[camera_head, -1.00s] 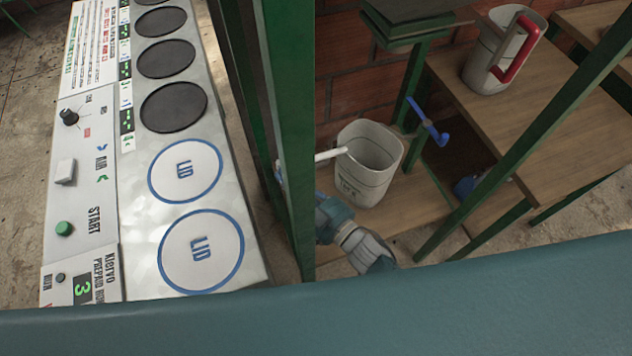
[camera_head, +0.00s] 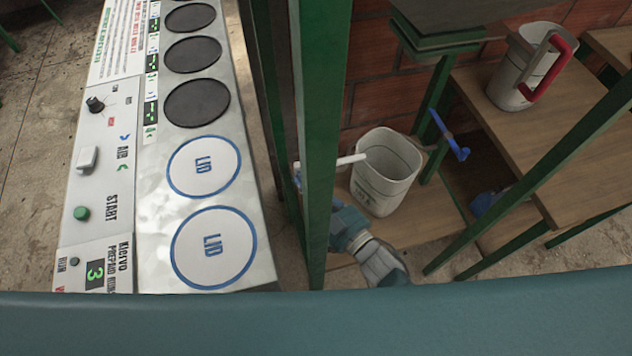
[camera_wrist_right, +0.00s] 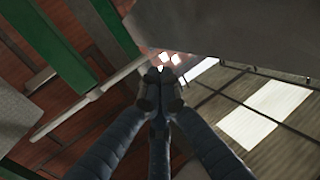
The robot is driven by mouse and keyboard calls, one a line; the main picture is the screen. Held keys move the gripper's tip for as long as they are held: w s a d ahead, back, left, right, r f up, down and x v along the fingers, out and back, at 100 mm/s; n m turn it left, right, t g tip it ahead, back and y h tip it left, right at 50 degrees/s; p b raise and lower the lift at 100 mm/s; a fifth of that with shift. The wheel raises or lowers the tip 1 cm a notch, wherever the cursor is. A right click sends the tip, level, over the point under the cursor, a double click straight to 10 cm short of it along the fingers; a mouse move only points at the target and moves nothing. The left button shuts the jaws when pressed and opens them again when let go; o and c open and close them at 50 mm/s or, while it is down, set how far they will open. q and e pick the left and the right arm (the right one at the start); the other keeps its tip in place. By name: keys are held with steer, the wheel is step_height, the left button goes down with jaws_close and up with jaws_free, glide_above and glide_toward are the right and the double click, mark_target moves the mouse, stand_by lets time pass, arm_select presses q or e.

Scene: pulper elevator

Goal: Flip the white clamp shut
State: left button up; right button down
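A white rod (camera_head: 350,160), which looks like the white clamp's arm, sticks out sideways past a green post toward the white bucket's rim. In the right wrist view a pale rod (camera_wrist_right: 88,103) runs slantwise to the left of the fingers, apart from them. My right gripper (camera_head: 343,220) is low beside the post, below the rod and in front of the bucket; the post hides part of that area. In the wrist view its blue fingers (camera_wrist_right: 160,80) come together at the tips, with nothing visible between them. My left gripper does not show.
The white bucket (camera_head: 384,186) stands on a low wooden shelf. A blue handle (camera_head: 449,137) sits right of it. A white jug with a red handle (camera_head: 551,66) stands on a higher board (camera_head: 510,132). The green post (camera_head: 321,140) separates this from the control panel (camera_head: 135,190).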

steer(key=v, duration=1.1)
